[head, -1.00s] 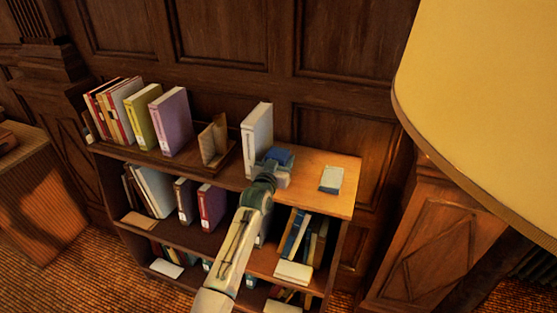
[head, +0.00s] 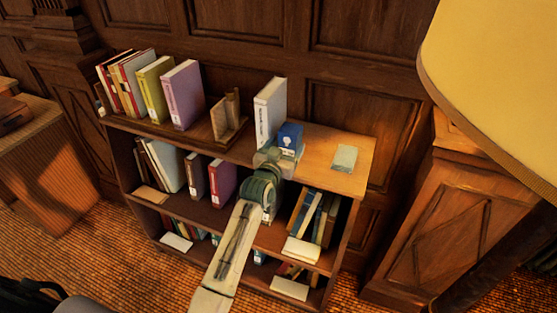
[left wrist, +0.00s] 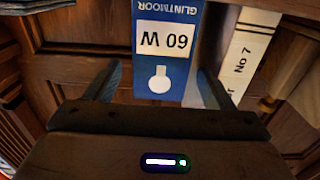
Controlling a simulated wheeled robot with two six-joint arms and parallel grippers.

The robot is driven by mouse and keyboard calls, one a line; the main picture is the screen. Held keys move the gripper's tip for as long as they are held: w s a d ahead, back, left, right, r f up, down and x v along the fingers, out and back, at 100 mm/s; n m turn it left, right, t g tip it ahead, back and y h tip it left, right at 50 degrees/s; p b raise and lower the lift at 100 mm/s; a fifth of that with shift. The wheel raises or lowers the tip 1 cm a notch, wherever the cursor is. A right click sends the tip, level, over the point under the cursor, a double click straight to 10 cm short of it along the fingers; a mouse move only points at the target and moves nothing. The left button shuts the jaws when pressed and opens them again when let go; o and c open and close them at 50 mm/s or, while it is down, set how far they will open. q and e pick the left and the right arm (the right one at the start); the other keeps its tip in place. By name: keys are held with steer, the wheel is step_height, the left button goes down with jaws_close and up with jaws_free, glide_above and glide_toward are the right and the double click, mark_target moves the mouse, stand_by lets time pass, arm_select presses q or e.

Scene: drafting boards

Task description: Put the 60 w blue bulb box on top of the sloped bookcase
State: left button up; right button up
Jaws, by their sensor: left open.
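The blue 60 W bulb box (head: 290,137) stands upright on the wooden top of the bookcase (head: 330,178), just right of a tall white book (head: 269,112). In the left wrist view the box (left wrist: 178,45) shows a "60 W" label and bulb picture, upside down. My left gripper (head: 276,156) is in front of the box in the head view, covering its lower part. In the left wrist view its two fingers are apart, one toward each side of the box, and nothing is clamped between them. My right gripper is not in view.
Several books (head: 155,90) and a wooden book stand (head: 228,118) are on the top's left part. A small pale box or card (head: 345,158) lies on the right part, with bare wood around it. A large lampshade (head: 500,80) hangs at the right. Wood panelling is behind.

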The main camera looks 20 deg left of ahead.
arm_select(q)
steer(key=s+b, duration=0.1)
steer(key=s, duration=0.5)
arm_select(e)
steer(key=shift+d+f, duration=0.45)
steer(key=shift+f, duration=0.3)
arm_select(q)
steer(key=shift+a, duration=0.1)
steer(key=s+a+f+g, duration=0.25)
steer(key=s+f, duration=0.45)
steer(key=f, duration=0.8)
steer(key=s+a+f+g+y, duration=0.1)
steer(key=s+f+g, duration=0.3)
steer(key=s+f, duration=0.75)
steer(key=s+a+f+g, duration=0.1)
steer(key=s+f+g, duration=0.25)
steer(key=f, duration=1.55)
steer(key=s+a+f+g, duration=0.1)
steer(key=s+f, duration=0.5)
steer(key=s, duration=0.6)
steer(key=s+a+f+g, duration=0.1)
steer(key=s+f+g, duration=0.2)
steer(key=s+f, duration=0.4)
steer(key=s+a+f+g+b, duration=0.1)
steer(key=s+f, duration=0.6)
steer(key=s, duration=1)
steer(key=shift+a+g, duration=0.35)
steer(key=shift+g, duration=0.55)
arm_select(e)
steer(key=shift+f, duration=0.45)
